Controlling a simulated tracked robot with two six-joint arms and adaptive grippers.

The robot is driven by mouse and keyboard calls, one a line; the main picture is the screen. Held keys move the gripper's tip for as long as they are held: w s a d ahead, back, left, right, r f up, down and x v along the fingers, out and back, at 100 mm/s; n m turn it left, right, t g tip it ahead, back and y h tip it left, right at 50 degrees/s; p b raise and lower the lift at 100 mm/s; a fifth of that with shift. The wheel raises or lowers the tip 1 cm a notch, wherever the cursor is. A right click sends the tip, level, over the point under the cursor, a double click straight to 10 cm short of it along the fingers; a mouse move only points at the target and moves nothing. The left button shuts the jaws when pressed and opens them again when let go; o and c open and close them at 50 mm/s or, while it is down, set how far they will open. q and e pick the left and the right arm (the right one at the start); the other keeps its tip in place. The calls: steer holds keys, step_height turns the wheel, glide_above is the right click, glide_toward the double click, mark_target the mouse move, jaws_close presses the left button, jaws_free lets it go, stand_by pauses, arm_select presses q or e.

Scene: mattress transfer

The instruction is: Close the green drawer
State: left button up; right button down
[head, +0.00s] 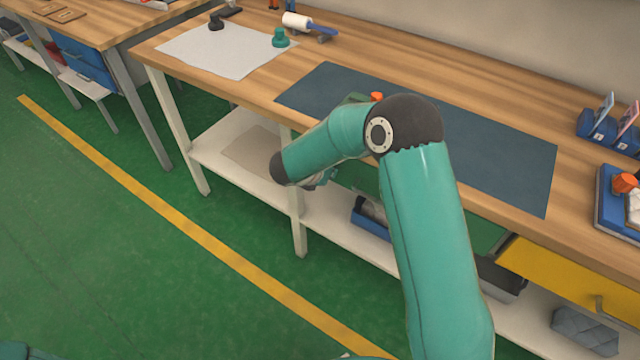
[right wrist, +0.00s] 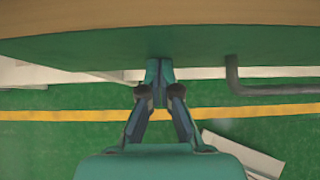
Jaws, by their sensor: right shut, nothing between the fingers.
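The green drawer (right wrist: 110,48) shows in the right wrist view as a wide green front under a wooden edge, with a grey bar handle (right wrist: 233,78) right of my gripper. In the head view a strip of the drawer (head: 486,236) shows under the tabletop; my right arm hides most of it, so how far it stands out is unclear. My right gripper (right wrist: 158,68) is shut and empty, its fingertips overlapping the drawer front's lower part; contact cannot be told. My left gripper is not in view.
The workbench (head: 450,75) carries a dark blue mat (head: 500,165). A yellow drawer (head: 560,275) is at the right under the bench. A lower shelf (head: 340,225) holds a blue bin (head: 372,222). The green floor in front is clear, with a yellow line (head: 200,235).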

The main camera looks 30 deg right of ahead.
steer(key=shift+w+d+r, duration=0.15)
steer(key=shift+d+r, duration=0.1)
steer(key=shift+d, duration=0.2)
steer(key=s+a+r, duration=0.5)
steer(key=a+r, duration=0.1)
steer(key=a, duration=0.5)
steer(key=shift+r+b, duration=0.2)
steer(key=shift+b, duration=0.15)
